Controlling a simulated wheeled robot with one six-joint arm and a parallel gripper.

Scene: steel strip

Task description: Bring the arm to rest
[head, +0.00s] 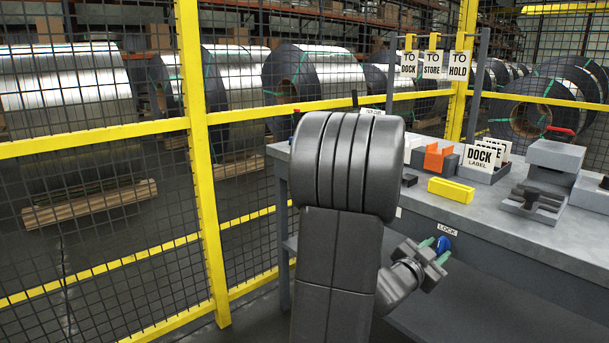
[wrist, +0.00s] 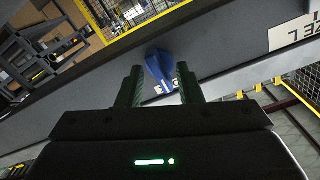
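My gripper (head: 435,251) is low at the front of the workbench, by a blue knob (head: 443,244) under a LOCK label (head: 447,230). In the wrist view the two green fingers of my gripper (wrist: 159,78) stand apart, with the blue knob (wrist: 159,68) showing between and just beyond their tips. Gaps show on both sides of the knob, so the gripper is open and holds nothing. Whether the tips overlap the knob in depth is hard to tell. My arm is bent, with its large dark joint in front of the bench's left end.
The grey workbench (head: 478,207) carries a yellow block (head: 451,190), an orange piece (head: 437,158), a DOCK label holder (head: 483,163) and a grey fixture (head: 536,198). Yellow-framed mesh fencing (head: 201,170) stands behind and left, with steel coils (head: 316,80) beyond it.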

